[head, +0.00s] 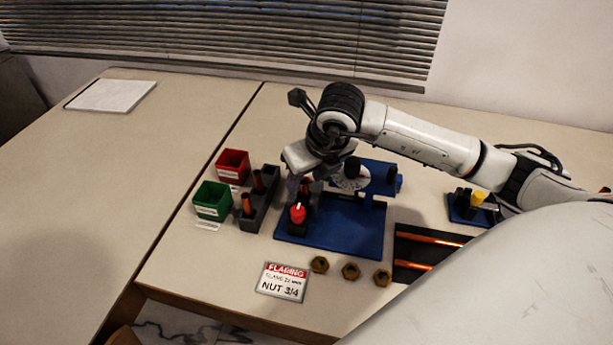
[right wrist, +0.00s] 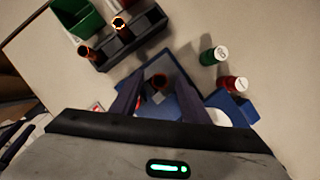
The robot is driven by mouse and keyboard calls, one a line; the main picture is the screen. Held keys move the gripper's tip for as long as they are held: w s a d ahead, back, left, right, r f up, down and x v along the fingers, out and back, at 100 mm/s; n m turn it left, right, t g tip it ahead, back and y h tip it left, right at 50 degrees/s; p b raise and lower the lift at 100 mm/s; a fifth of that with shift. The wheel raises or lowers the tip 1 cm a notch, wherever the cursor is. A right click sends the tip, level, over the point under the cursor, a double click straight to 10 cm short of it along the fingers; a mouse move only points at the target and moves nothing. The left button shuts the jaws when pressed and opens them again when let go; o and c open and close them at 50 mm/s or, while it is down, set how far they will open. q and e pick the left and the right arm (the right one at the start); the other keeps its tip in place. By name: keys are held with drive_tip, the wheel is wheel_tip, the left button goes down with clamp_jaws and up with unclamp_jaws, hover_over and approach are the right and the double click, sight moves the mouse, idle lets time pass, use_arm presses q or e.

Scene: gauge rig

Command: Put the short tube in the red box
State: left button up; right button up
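The red box (head: 232,163) stands open at the left of the rig, behind a green box (head: 212,200). Two copper tubes stand in a dark grey rack (head: 262,210): one towards the back (head: 257,181), one towards the front (head: 248,204). My right gripper (right wrist: 157,84) is over the blue rig (head: 345,238), pointing down. In the right wrist view its fingers are apart, with a dark brownish tube (right wrist: 159,82) between them and gaps visible at its sides. I cannot tell which tube is the short one. My left gripper is out of view.
A red knob (head: 297,213) stands at the rig's front left. A dark tray (head: 412,256) with copper tubes is on the right. The left table (head: 130,170) is mostly clear.

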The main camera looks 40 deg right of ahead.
drive_tip(key=shift+r, duration=0.1)
drive_tip(key=v, duration=1)
drive_tip(key=shift+b, duration=0.3)
